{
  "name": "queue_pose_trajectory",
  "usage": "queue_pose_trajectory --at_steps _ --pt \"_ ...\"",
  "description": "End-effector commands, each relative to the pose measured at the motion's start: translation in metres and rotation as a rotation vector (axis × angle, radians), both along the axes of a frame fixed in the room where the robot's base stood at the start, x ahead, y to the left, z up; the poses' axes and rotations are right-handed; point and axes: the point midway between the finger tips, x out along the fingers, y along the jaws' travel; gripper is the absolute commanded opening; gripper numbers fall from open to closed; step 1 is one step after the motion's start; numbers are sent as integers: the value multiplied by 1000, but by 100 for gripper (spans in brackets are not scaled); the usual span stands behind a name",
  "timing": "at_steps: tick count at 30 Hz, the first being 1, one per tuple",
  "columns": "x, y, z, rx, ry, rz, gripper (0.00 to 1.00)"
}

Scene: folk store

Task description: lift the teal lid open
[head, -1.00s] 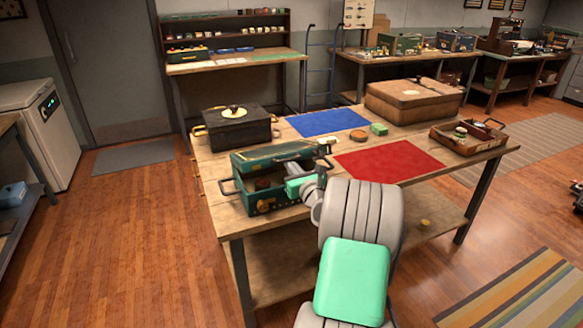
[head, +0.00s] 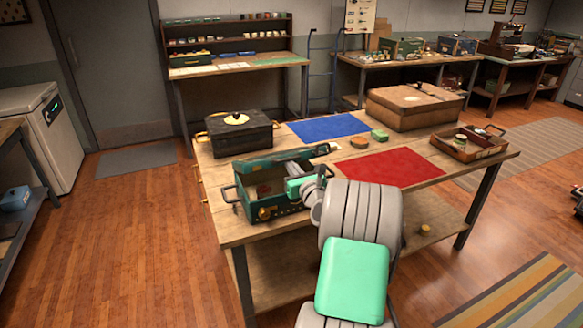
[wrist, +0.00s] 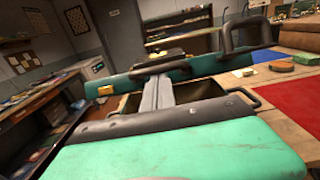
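The teal metal box (head: 283,210) sits at the front left of the wooden table, with dark handles on its ends. Its teal lid (head: 270,163) is raised at the back and the inside shows. In the wrist view the lid (wrist: 205,68) is a long teal band across the middle, with a dark handle (wrist: 160,67) on it. My gripper (wrist: 160,88) reaches over the open box, its grey fingers close together and ending just under that handle. Whether they grip or only touch the lid is hidden. In the head view my arm covers the box's right side.
A black case (head: 240,138) stands behind the box. A blue mat (head: 328,127), a red mat (head: 390,167) and a green block (head: 379,135) lie on the table. A brown case (head: 412,105) and a wooden tray (head: 455,150) are on the right.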

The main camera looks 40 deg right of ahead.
Motion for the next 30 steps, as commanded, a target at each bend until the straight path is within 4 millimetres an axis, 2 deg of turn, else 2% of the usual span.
queue_pose_trajectory --at_steps 13,24,30 --pt "10 -3 23 -1 0 0 0" --pt "12 -3 23 0 1 0 0" --pt "17 -5 34 -1 0 1 0"
